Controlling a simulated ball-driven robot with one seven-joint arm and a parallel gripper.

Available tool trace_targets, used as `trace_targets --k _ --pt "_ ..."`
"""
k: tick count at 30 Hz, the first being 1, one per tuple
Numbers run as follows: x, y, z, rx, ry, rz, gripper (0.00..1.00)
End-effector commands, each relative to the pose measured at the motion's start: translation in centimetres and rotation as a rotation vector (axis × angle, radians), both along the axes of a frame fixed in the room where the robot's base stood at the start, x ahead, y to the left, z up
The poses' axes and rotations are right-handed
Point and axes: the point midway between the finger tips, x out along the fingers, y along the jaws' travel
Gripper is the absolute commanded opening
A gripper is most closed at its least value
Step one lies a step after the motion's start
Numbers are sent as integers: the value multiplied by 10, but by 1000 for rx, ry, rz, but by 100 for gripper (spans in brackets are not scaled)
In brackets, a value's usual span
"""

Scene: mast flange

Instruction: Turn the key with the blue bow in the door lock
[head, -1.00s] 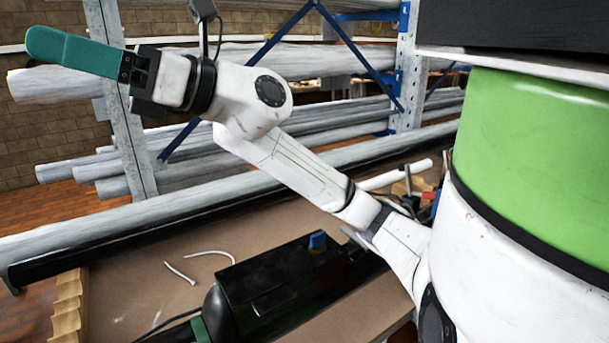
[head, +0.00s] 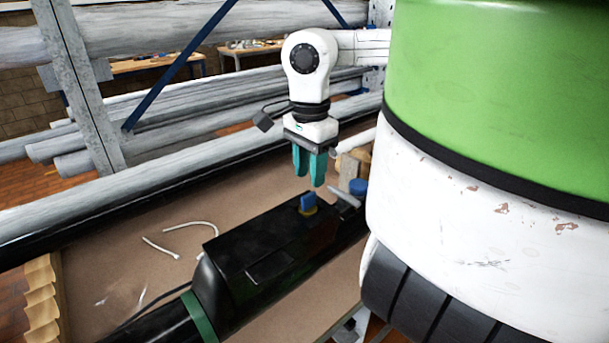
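The key with the blue bow (head: 308,201) stands upright on top of a black housing (head: 228,245). A yellow part (head: 309,211) shows at its base. No door shows; the black housing appears to be what bears the key. My gripper (head: 310,181) points down with its two teal fingers just above the blue bow in the picture. The fingers are a little apart, with a narrow gap and nothing between them. They do not appear to touch the key, though the exact height and depth are hard to tell.
A second blue round thing (head: 358,187) and a grey bar (head: 343,196) sit just right of the key. A long grey pipe (head: 150,200) runs behind the brown board (head: 110,255). White cord pieces (head: 190,228) lie left of the housing. Racks of pipes (head: 200,110) stand behind.

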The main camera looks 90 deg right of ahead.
Motion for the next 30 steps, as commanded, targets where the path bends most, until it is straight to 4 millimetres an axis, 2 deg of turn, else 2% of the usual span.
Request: trace_targets --k 30 --pt "2 1 -70 1 -4 3 38"
